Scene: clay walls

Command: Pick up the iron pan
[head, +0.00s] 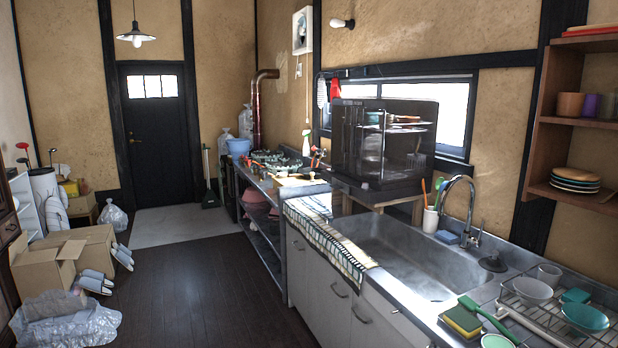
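I cannot make out an iron pan for certain in the head view. The far steel counter (283,184) holds a stove-like dark greenish piece (272,157) and several small items, too small to tell apart. Reddish bowl-like things (262,212) sit on the shelf under that counter. Neither of my grippers is in view.
A steel sink (405,262) with a tap fills the right counter, beside a dish rack (560,315) and a dark glass-fronted cabinet (384,140). Cardboard boxes (45,268), slippers (96,281) and plastic bags (62,320) lie at left. The dark floor (195,285) between is clear.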

